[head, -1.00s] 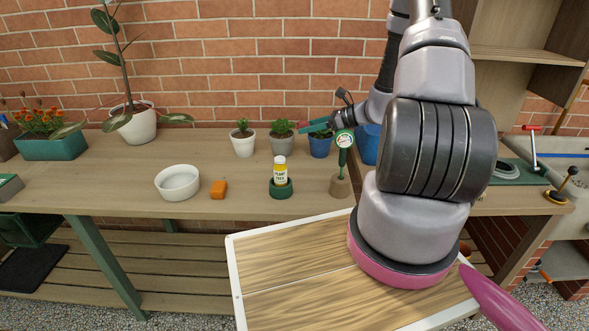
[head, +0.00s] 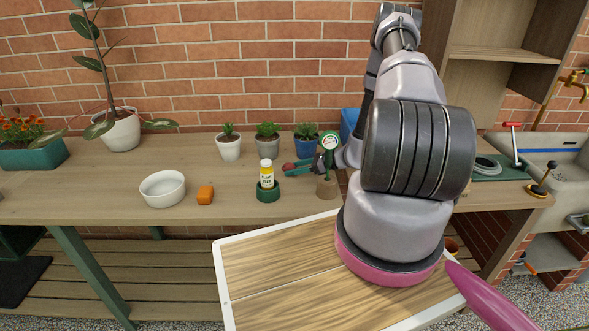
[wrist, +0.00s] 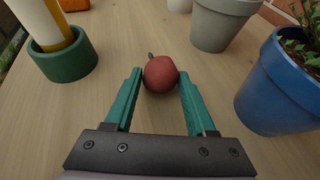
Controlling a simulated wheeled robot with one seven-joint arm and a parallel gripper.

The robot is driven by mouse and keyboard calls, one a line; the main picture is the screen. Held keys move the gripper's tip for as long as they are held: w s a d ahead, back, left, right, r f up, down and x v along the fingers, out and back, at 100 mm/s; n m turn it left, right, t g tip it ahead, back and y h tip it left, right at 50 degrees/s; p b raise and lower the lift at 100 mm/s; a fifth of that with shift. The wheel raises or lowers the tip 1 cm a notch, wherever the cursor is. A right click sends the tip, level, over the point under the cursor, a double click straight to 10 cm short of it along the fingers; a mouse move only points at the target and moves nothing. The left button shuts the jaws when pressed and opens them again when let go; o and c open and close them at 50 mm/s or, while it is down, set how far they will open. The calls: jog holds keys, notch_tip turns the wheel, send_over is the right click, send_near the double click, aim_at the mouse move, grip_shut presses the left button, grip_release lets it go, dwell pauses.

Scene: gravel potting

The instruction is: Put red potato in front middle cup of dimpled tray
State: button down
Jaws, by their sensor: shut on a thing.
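The red potato (wrist: 161,74) is a round, dull red thing with a small dark stub at its far left side. In the wrist view it sits between the tips of the green fingers of my gripper (wrist: 160,85), which is shut on it. In the head view my gripper (head: 297,167) is low over the bench, behind and right of the yellow bottle, with the red potato (head: 288,168) at its tip. I cannot tell whether the potato touches the bench. I see no dimpled tray in either view.
A yellow bottle (head: 266,174) in a green holder (wrist: 66,64) stands left of my gripper. Grey (head: 267,147) and blue (head: 306,146) plant pots stand close behind and right. A white bowl (head: 163,188) and orange block (head: 205,195) lie left. A gauge (head: 328,142) stands right.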

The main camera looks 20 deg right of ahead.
jog(key=shift+f, duration=0.1)
jog(key=shift+c, duration=1.1)
grip_release()
